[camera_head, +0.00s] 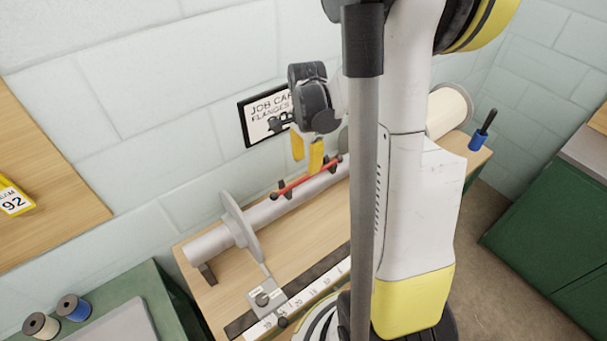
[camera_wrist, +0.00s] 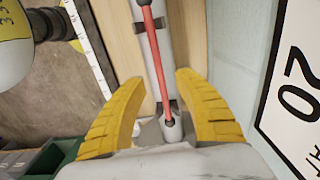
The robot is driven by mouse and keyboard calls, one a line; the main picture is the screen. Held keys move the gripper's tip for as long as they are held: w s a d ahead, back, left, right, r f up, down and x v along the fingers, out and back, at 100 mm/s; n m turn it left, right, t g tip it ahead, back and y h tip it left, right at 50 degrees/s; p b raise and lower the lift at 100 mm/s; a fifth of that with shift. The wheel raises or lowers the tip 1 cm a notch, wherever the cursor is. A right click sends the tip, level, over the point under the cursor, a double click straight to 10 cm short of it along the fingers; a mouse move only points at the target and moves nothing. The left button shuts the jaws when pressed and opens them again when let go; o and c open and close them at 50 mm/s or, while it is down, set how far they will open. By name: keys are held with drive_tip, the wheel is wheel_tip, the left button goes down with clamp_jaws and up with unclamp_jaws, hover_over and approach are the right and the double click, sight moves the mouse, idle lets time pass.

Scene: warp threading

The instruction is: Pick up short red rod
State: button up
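The short red rod (camera_head: 302,184) lies lengthwise along the grey warp tube (camera_head: 290,201), held up on small dark supports, with a dark ball at its near end. In the wrist view, the rod (camera_wrist: 157,58) runs from the top edge down between my fingers. My gripper (camera_head: 307,160) has yellow fingers pointing down just above the far half of the rod. In the wrist view, my gripper (camera_wrist: 160,78) is open, with one finger on each side of the rod and visible gaps on both sides. Part of the tube is hidden behind my arm.
A round flange (camera_head: 240,228) stands on the tube's near end. A white scale strip (camera_head: 308,298) with a metal block (camera_head: 265,297) runs along the front of the wooden bench. A job card sign (camera_head: 268,117) hangs on the wall close behind my gripper. Two spools stand at lower left.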

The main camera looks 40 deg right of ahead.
sight(308, 176)
wheel_tip(308, 176, down, 6)
drive_tip(key=shift+s+d+f+b, duration=0.1)
drive_tip(key=shift+d+b, duration=0.05)
drive_tip(key=shift+b, duration=0.75)
clamp_jaws()
